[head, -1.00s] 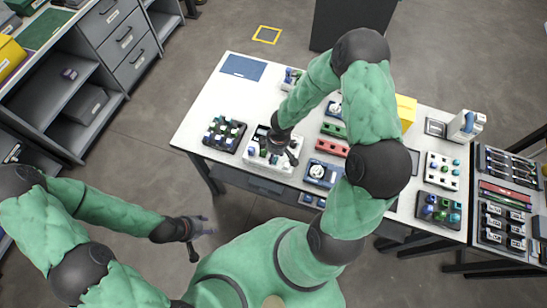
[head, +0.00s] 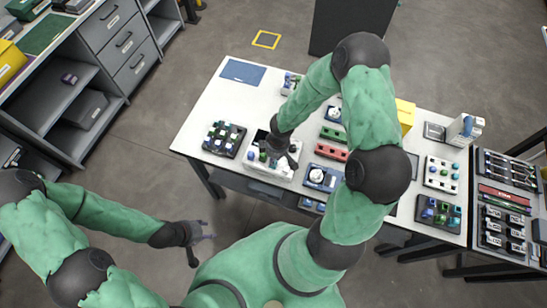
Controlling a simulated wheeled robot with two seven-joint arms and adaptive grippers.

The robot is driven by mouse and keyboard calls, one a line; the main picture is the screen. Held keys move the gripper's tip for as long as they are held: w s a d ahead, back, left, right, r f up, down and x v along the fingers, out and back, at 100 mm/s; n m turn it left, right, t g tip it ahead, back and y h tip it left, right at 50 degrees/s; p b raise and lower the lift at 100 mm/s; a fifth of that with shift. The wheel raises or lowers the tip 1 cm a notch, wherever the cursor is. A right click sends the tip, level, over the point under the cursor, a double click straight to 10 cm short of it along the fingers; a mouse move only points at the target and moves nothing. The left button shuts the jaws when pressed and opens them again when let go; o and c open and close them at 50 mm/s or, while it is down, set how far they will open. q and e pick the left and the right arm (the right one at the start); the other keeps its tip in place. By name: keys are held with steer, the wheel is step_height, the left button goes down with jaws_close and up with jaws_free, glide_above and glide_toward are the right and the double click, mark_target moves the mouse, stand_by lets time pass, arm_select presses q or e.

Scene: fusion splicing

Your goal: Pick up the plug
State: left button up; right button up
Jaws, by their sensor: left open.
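Which small part is the plug is too small to tell. A white holder (head: 266,171) on the table carries small blue, green and white pieces. My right gripper (head: 284,160) points down at this holder from above, and its fingertips overlap the pieces in the picture. I cannot see whether its jaws are apart or closed on something. My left gripper (head: 203,247) is open and empty, held low in front of the table, away from the pieces.
The white table (head: 203,112) also holds a black holder (head: 224,139) with several pieces, a blue mat (head: 242,71), a red block (head: 331,151) and a blue unit (head: 323,177). A white rack (head: 441,173) stands farther right. The table's left part is mostly clear.

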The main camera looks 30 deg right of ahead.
step_height(320, 180, up, 3)
steer(key=shift+f+p, duration=0.15)
steer(key=shift+p, duration=0.2)
steer(key=s+a+r, duration=0.7)
steer(key=s+r, duration=0.2)
steer(key=s, duration=0.2)
steer(key=shift+s+a+r, duration=0.2)
steer(key=shift+s, duration=0.3)
